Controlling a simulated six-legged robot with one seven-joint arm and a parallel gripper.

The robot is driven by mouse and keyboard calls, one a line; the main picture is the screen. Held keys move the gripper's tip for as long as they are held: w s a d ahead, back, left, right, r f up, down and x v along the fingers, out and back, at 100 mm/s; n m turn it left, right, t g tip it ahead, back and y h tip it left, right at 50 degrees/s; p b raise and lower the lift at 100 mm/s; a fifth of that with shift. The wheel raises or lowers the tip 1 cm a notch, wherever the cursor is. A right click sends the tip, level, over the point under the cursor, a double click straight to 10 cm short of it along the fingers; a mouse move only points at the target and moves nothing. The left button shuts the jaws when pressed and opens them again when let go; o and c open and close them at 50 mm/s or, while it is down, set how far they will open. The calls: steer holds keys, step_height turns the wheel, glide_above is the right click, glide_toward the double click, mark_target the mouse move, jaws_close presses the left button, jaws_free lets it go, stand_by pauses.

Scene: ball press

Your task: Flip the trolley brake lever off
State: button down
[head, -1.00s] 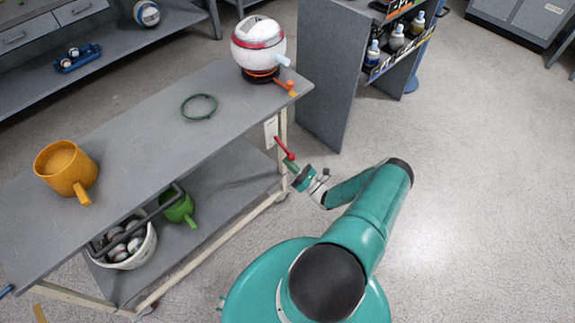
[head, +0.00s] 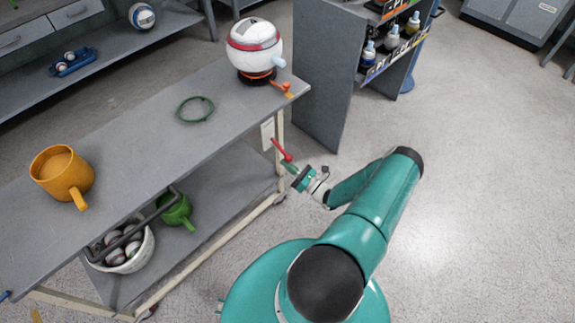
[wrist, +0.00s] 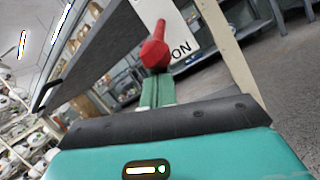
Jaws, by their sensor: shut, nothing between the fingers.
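The trolley (head: 120,160) is a grey two-shelf cart with a cream frame. Its red brake lever (head: 281,150) sits at the right-end leg, beside a white label plate (head: 267,133). In the wrist view the lever (wrist: 155,50) stands upright just beyond my fingertips, in front of the plate (wrist: 176,35), where the letters "ON" show. My gripper (head: 292,168) is shut and empty, its green fingers (wrist: 157,92) at the lever's red knob end. I cannot tell whether they touch it.
On the trolley top are an orange mug (head: 64,176), a green ring (head: 195,109) and a white-and-red ball device (head: 255,50). A basket of balls (head: 125,247) and green mug (head: 175,210) sit below. A grey rack (head: 325,75) stands behind; floor at right is clear.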

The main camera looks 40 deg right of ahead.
mark_target(292, 157)
steer(key=r+g, duration=0.1)
steer(key=r, duration=0.1)
steer(key=s+r+g, duration=0.1)
steer(key=r+g, duration=0.1)
steer(key=r, duration=0.1)
steer(key=s+r+g+h, duration=0.1)
steer(key=r+g, duration=0.1)
steer(key=shift+r+m, duration=0.15)
steer(key=shift+m, duration=0.25)
steer(key=shift+w+r+g, duration=0.2)
steer(key=shift+r+g, duration=0.8)
steer(key=shift+r, duration=0.55)
steer(key=shift+w+d+r, duration=0.1)
